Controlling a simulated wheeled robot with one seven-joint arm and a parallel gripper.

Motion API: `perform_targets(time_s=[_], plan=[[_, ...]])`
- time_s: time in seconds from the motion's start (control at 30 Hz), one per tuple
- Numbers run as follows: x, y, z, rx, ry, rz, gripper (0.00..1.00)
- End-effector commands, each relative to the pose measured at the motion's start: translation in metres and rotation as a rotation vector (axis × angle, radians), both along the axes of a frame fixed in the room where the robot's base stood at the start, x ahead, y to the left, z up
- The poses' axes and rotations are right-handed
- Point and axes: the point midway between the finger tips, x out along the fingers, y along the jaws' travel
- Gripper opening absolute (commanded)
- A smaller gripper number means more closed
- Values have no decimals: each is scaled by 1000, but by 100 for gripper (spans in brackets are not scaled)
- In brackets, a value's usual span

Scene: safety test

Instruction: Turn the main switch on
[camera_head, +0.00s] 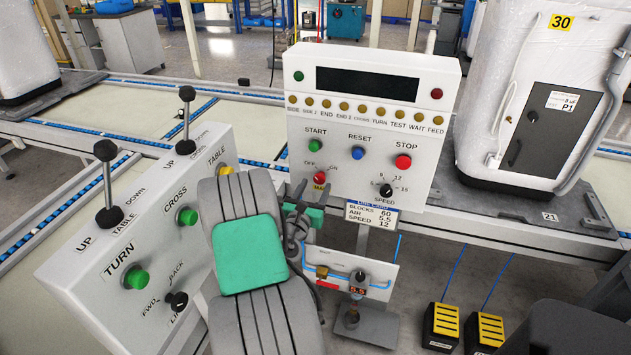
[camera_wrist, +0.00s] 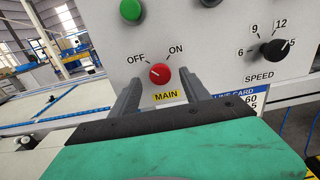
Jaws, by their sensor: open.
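The main switch is a red round knob on the white upright panel, above a yellow MAIN label. It shows in the head view (camera_head: 320,178) and the wrist view (camera_wrist: 160,75). OFF is printed at its upper left and ON at its upper right. A small pale mark on the knob appears to point up-left, toward OFF. My gripper (camera_wrist: 161,80) is open, with one grey finger on each side of the knob in the wrist view. I cannot tell whether the fingers touch it. In the head view my gripper (camera_head: 302,203) is partly hidden by my arm.
Near the knob are a green START button (camera_head: 315,145), blue RESET button (camera_head: 358,153), red STOP button (camera_head: 403,162) and black SPEED knob (camera_head: 386,191). A tilted panel (camera_head: 150,265) with levers and buttons stands left. A line card (camera_head: 372,216) hangs below.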

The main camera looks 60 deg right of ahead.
Motion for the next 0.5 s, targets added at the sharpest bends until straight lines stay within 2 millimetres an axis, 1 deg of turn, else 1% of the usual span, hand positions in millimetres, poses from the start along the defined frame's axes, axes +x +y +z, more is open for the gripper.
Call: perform_targets(time_s=[0.03,0.1,0.2,0.3,0.47,0.5], plan=[[0,-10,2,-1,-2,-3,54],[2,-22,2,0,-3,-4,54],[4,-32,1,-1,-3,-3,54],[5,-35,0,0,-3,-2,54],[4,-36,0,0,-3,-3,54],[4,-36,0,0,-3,-3,53]])
